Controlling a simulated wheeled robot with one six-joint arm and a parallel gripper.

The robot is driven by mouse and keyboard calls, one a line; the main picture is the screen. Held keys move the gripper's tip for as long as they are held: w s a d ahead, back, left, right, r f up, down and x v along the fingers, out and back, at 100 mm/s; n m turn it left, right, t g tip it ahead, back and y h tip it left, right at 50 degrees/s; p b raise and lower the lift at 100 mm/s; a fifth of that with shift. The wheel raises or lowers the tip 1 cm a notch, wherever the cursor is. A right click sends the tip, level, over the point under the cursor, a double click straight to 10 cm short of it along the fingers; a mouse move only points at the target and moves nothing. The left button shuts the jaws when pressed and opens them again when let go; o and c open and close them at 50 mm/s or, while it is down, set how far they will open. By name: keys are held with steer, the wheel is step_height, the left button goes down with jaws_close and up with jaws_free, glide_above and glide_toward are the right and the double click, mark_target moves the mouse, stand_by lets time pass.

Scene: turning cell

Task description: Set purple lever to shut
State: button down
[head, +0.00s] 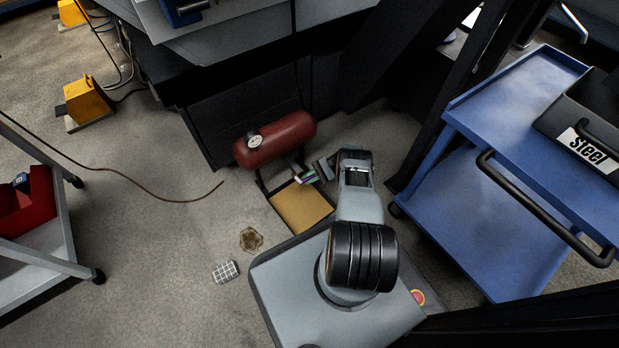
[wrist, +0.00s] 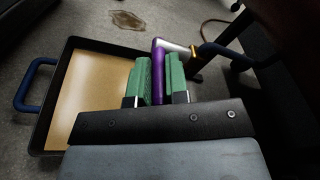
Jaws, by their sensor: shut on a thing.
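The purple lever (wrist: 158,78) stands between the two green finger pads of my gripper (wrist: 160,66) in the wrist view, and the gripper is shut on it. The lever's top end meets a pale metal fitting (wrist: 172,46). In the head view my gripper (head: 309,174) is low beside the red tank (head: 285,138). There the lever is mostly hidden by the gripper, with only a small trace of purple showing. Whether the valve is open or shut cannot be told from these frames.
A tray (wrist: 100,70) with a tan bottom and dark rim lies below the gripper; a blue handle (wrist: 25,85) sticks out at its left. A blue cart (head: 490,190) stands close on the right. A brown stain (head: 251,240) and checked object (head: 225,272) lie on the floor.

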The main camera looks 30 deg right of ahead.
mark_target(309, 178)
steer(key=c, duration=1.1)
jaws_free()
steer(key=shift+r, duration=0.3)
steer(key=r+p, duration=0.2)
steer(key=r, duration=0.1)
steer(key=r+p, duration=0.1)
steer(key=p, duration=0.1)
steer(key=shift+s+a+r, duration=0.1)
steer(key=shift+s+r, duration=0.05)
steer(key=shift+s, duration=0.15)
steer(key=shift+s+a+r+p, duration=0.55)
steer(key=shift+s+r+p, duration=0.85)
steer(key=shift+s, duration=0.75)
steer(key=shift+s+a+r+p, duration=0.6)
steer(key=shift+s+r+p, duration=0.85)
steer(key=shift+s, duration=0.75)
steer(key=shift+s+a+r+p, duration=0.55)
steer(key=shift+s+r+p, duration=0.85)
steer(key=shift+s, duration=0.75)
